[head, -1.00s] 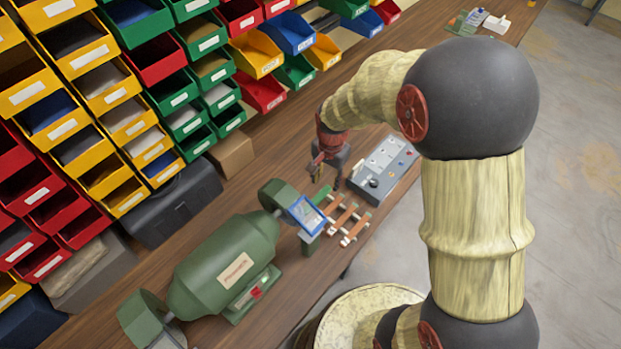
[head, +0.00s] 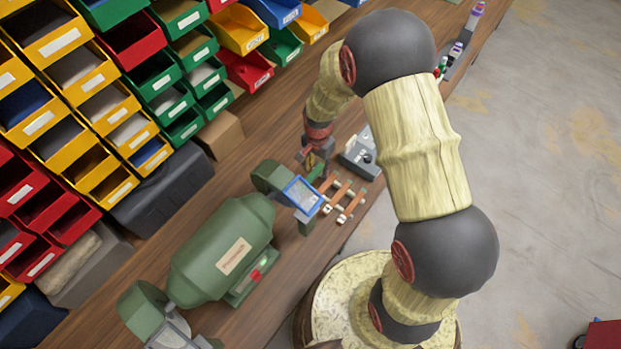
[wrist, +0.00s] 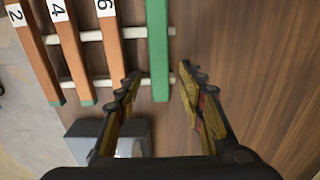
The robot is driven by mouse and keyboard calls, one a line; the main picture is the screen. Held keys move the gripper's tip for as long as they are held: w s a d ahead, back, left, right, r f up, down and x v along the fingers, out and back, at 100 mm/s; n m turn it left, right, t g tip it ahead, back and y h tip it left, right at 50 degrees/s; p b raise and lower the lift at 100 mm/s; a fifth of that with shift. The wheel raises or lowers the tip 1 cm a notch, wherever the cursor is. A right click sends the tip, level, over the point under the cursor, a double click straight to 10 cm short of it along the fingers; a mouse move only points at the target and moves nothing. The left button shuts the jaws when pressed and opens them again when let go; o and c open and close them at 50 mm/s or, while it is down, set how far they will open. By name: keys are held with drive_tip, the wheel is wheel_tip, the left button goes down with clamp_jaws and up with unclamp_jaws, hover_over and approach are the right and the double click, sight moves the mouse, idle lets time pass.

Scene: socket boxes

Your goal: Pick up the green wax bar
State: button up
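The green wax bar (wrist: 157,50) lies across two white rails in the wrist view, at the right end of a row of bars. In the head view it shows only as a small green strip (head: 327,183) beside my gripper. My gripper (wrist: 160,72) is open and empty. Its two fingers reach toward the bar's near end, one on each side, with gaps on both sides. I cannot tell the height between fingertips and bar. In the head view my gripper (head: 314,168) points down next to the rack.
Brown bars numbered 2, 4 and 6 (wrist: 80,50) lie left of the green one on the white rails (wrist: 88,36). A green bench grinder (head: 225,245) with a blue-framed shield (head: 302,195) stands close by. A grey control box (head: 360,155) is behind. Bare wood lies right of the bar.

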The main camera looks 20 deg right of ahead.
drive_tip(key=shift+c, duration=1.4)
clamp_jaws()
